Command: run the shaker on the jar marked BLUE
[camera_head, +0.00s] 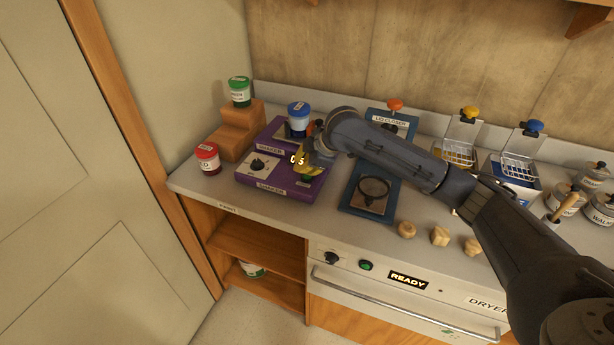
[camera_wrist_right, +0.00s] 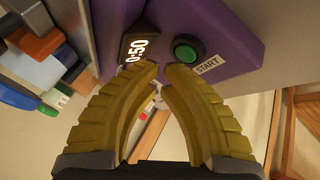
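The jar with the blue lid (camera_head: 298,122) stands upright on the rear part of the purple shaker (camera_head: 262,182); part of its label is hidden. The shaker has a dial (camera_head: 262,164) on its front left. In the right wrist view, the shaker's lit display (camera_wrist_right: 137,50) reads 0:50, beside the green START button (camera_wrist_right: 186,52). My right gripper (camera_head: 309,174) is over the shaker's right front. Its yellow fingertips (camera_wrist_right: 165,66) are nearly together, empty, and close to the START button; I cannot tell whether they touch it. My left gripper is not in view.
A red-lidded jar (camera_head: 207,158) stands left of the shaker, and a green-lidded jar (camera_head: 240,91) on wooden steps (camera_head: 232,137). A blue device (camera_head: 352,203) with a round plate is to the right. Wooden knobs (camera_head: 439,236) lie near the front edge, above the dryer.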

